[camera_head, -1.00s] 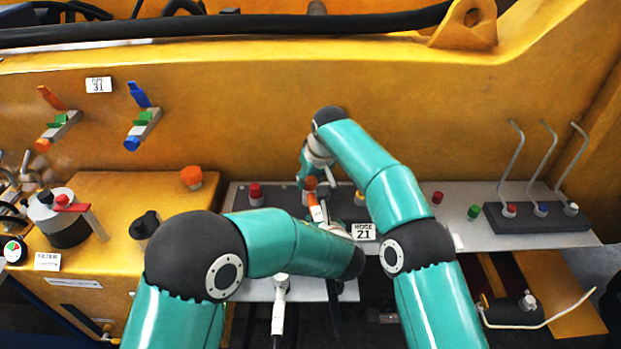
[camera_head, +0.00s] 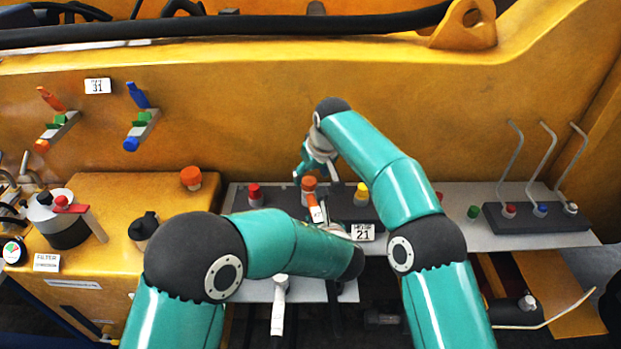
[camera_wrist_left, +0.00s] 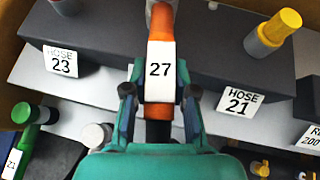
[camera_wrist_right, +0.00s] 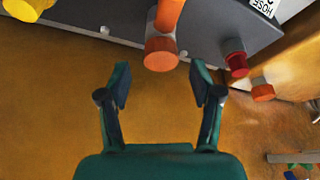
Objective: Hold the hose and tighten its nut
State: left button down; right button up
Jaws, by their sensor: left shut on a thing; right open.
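The orange hose (camera_wrist_left: 160,20) carries a white tag marked 27 (camera_wrist_left: 160,70). My left gripper (camera_wrist_left: 160,95) is shut on the hose at the tag, one finger on each side. In the head view the tagged hose (camera_head: 317,212) shows just past my left forearm, which hides most of that gripper. The hose's orange nut (camera_wrist_right: 162,54) sits at the dark manifold block (camera_wrist_right: 210,25); it also shows in the head view (camera_head: 308,186). My right gripper (camera_wrist_right: 160,84) is open and empty, its fingers apart from the nut and short of it. In the head view my right gripper (camera_head: 304,170) is above and behind the nut.
A red fitting (camera_head: 255,194) and a yellow fitting (camera_head: 361,194) flank the nut on the block. Plates read HOSE 23 (camera_wrist_left: 61,61) and HOSE 21 (camera_wrist_left: 240,101). The yellow machine wall (camera_head: 240,120) rises close behind. Upright rods (camera_head: 545,160) stand at the right.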

jog(key=v, duration=0.9)
jog(key=shift+r, duration=0.15)
jog(key=shift+d, duration=0.1)
